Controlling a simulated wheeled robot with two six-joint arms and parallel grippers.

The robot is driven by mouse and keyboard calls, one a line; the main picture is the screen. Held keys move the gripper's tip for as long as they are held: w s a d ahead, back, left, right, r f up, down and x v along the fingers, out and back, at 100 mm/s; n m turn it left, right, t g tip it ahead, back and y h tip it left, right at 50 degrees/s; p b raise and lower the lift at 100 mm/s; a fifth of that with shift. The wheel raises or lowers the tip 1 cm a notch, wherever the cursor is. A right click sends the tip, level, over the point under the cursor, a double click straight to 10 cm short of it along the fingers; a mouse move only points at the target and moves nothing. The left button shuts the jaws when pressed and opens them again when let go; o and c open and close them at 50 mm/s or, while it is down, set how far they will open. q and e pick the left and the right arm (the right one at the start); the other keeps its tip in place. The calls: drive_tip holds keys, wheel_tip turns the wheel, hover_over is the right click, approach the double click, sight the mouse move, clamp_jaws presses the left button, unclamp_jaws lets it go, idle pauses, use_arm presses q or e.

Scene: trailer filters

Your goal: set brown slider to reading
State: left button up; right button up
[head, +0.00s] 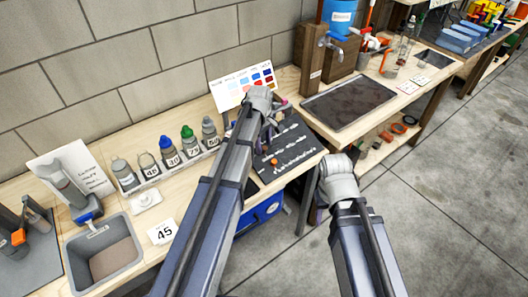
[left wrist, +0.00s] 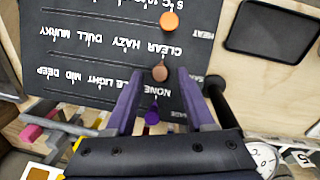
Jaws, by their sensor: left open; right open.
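The dark slider board (head: 292,150) lies on the bench, with white lettering and slots. In the left wrist view, where the lettering is upside down, the brown slider knob (left wrist: 160,73) is at the CLEAR end of the row marked CLEAR, HAZY, DULL, MURKY. My left gripper (left wrist: 160,76) is open, its purple fingers on either side of the brown knob with gaps visible. An orange knob (left wrist: 169,21) and a purple knob (left wrist: 152,117) are on the neighbouring rows.
A colour chart (head: 244,86) stands behind the board. A dark tray (head: 348,107) is to the right. A round dial (left wrist: 264,158) is near the left gripper.

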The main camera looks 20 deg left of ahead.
use_arm(q)
drive_tip(key=shift+f+b, duration=0.3)
drive_tip(key=shift+f, duration=0.3)
clamp_jaws()
drive_tip(key=shift+w, duration=0.1)
idle(1.0)
